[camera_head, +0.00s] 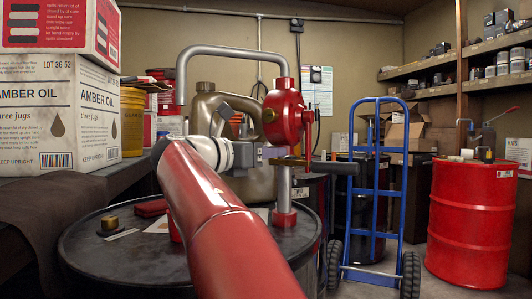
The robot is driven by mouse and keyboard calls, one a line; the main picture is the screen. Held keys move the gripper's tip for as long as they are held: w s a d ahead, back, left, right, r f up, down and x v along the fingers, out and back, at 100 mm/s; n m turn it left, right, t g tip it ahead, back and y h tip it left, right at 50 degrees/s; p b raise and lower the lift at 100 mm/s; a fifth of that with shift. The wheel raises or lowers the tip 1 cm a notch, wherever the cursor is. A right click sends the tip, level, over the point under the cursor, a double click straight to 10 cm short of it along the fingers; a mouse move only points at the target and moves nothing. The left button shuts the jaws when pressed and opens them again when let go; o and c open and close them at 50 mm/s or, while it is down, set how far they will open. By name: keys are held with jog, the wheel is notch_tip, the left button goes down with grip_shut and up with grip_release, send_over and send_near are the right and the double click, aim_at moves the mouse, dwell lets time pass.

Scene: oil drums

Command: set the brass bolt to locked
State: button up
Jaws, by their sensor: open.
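I cannot make out for certain which part is the brass bolt. A flat brass-coloured bar (289,161) with a black grip (335,168) sits in front of the red pump (284,115). A small brass piece (109,223) on a dark base lies on the black drum's lid (130,258). My red arm reaches up from the lower middle, with its white wrist beside the pump. My gripper (278,153) is at the pump, close to the brass-coloured bar. It is open, its fingers are small and partly hidden, and I cannot tell whether it touches anything.
A grey curved pipe (230,51) rises from the pump. A metal jug (208,105) stands behind my wrist. Amber oil boxes (60,110) fill the left. A blue hand truck (376,190) and red drum (470,220) stand right, with open floor between them.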

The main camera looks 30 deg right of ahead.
jog(key=s+a, duration=0.1)
jog(key=a, duration=0.6)
jog(key=shift+s+a, duration=0.3)
